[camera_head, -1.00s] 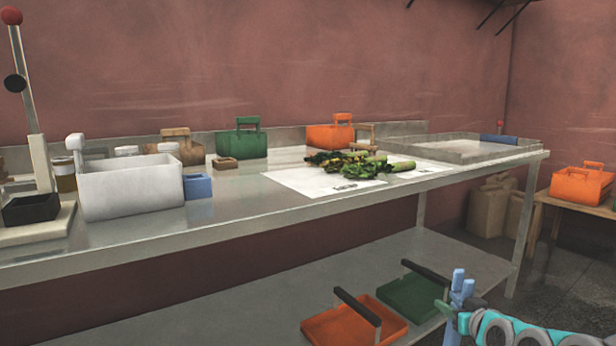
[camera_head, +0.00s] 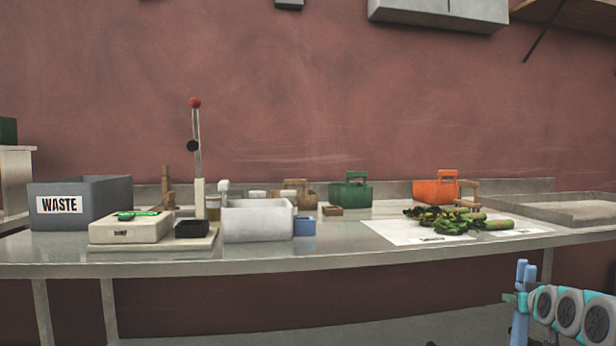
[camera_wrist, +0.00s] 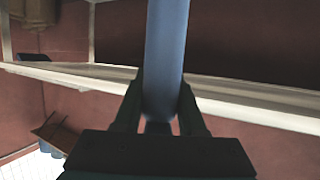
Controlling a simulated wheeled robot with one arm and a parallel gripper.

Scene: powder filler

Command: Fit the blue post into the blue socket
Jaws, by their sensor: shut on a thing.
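The blue post (camera_head: 521,312) stands roughly upright in my gripper (camera_head: 514,300), in front of the bench at the lower right. In the wrist view the post (camera_wrist: 166,55) runs up from between the two fingers of my gripper (camera_wrist: 160,108), which is shut on it. A small blue block (camera_head: 304,227), which looks like the blue socket, sits on the bench against the right side of a white bin (camera_head: 257,222). Its opening is too small to make out. The post is well apart from it, to the right and nearer to me.
The steel bench (camera_head: 340,254) has a clear front strip. A lever press (camera_head: 198,150), a scale (camera_head: 130,228) and a grey waste bin (camera_head: 85,200) stand left. Green leafy stalks (camera_head: 455,219) lie on white sheets to the right. Green (camera_head: 351,190) and orange (camera_head: 437,191) carriers stand behind.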

